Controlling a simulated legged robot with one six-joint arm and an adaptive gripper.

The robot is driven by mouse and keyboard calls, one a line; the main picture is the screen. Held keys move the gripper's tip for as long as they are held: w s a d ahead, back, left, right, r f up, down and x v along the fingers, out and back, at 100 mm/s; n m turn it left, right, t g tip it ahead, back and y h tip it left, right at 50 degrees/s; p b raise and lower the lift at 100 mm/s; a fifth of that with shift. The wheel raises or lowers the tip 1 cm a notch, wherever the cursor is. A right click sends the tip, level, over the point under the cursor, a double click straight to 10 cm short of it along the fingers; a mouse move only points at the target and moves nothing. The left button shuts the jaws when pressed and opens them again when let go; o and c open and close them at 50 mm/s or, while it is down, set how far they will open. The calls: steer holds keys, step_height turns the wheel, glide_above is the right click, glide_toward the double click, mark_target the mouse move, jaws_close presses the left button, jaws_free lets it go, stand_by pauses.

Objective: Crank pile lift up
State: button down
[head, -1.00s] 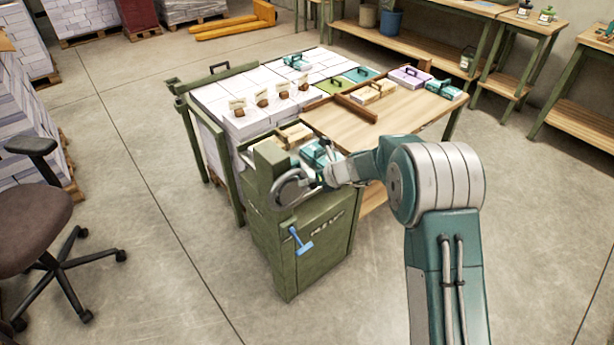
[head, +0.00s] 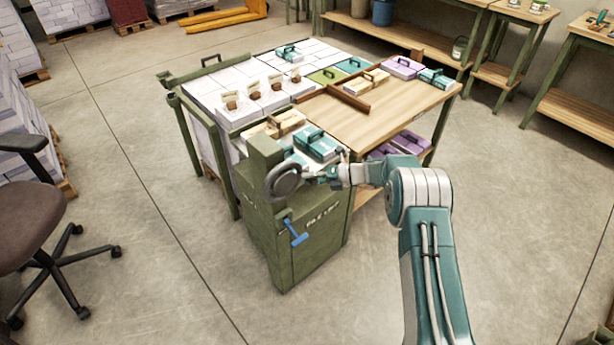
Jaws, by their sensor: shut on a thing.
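A green cabinet (head: 296,232) marked "PILE LIFT" stands at the front of the table. A round crank wheel (head: 284,181) sits on its upper front. My gripper (head: 308,175) is at the wheel's right side and shut, apparently on the wheel's rim or grip; the exact contact is too small to tell. A blue lever (head: 295,233) hangs on the cabinet front below the wheel. The pile (head: 236,88) of white paper blocks stands in a green frame behind the cabinet, with several small tagged items on top.
Teal-bound stacks (head: 318,147) and a tan stack (head: 277,123) lie just behind the wheel, close to my gripper. A wooden table (head: 400,104) extends to the right. An office chair (head: 40,220) stands at left. The front floor is clear.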

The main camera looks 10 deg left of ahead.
steer(key=shift+w+d+f+m+y, duration=0.15)
steer(key=shift+d+f+m+y, duration=0.15)
steer(key=shift+f+m+y, duration=0.45)
steer(key=shift+f, duration=0.15)
steer(key=shift+c, duration=2.2)
jaws_free()
steer(key=shift+d, duration=0.1)
steer(key=shift+g, duration=0.3)
steer(key=shift+d, duration=0.1)
steer(key=w+d+r, duration=0.1)
steer(key=d, duration=1)
steer(key=shift+w+d, duration=0.25)
steer(key=shift+r, duration=0.15)
